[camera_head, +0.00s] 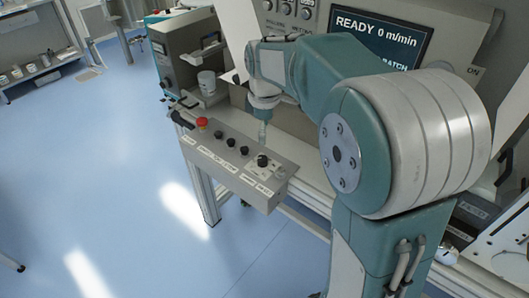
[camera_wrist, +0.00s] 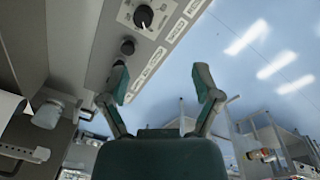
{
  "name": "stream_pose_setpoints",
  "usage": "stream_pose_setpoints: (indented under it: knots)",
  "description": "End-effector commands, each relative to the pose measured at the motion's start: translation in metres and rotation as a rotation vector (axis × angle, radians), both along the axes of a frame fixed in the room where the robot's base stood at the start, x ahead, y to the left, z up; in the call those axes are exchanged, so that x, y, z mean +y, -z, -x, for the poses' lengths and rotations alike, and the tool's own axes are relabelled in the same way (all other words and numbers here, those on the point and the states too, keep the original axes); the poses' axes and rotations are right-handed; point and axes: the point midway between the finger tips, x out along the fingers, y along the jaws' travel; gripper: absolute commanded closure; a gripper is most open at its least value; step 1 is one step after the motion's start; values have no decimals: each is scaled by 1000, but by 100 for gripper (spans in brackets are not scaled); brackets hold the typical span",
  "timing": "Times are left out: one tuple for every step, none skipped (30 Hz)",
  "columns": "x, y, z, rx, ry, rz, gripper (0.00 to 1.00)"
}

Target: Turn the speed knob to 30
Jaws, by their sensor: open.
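The speed knob (camera_head: 262,160) looks like a dark round knob on a pale plate near the right end of the grey control box. In the wrist view, a black knob (camera_wrist: 143,16) with a white pointer mark sits on a dial plate at the top; its scale numbers are too small to read. My gripper (camera_wrist: 161,72) is open with nothing between its two green and grey fingers. The knob lies beyond the fingertips, apart from them. In the head view, my gripper (camera_head: 263,132) hangs just behind the box, near the knob, its fingers small and partly unclear.
A red mushroom button (camera_head: 202,122) and several black buttons (camera_head: 230,142) line the box left of the knob. The screen (camera_head: 378,38) reads "READY 0 m/min". Blue floor (camera_head: 120,160) lies open at left.

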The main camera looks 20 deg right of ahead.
Motion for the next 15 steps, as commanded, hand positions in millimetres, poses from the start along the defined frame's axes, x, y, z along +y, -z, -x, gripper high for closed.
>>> stream_pose_setpoints:
  knots:
    - [0,11,-12,25,-54,3,19]
    - [0,16,-18,36,-86,4,19]
    - [0,21,-24,47,-122,6,19]
    - [0,25,-28,53,-146,7,19]
    - [0,28,-31,60,-166,7,19]
    - [0,30,-34,65,-186,7,19]
    - [0,32,-36,69,-198,8,19]
    - [0,33,-37,72,-206,7,19]
    - [0,35,-37,74,-212,7,19]
    - [0,36,-38,75,-215,7,19]
    - [0,38,-38,75,-216,7,19]
    - [0,42,-38,75,-216,7,19]
    - [0,45,-37,76,-215,7,19]
    - [0,50,-37,76,-215,7,19]
    - [0,57,-37,77,-214,7,19]
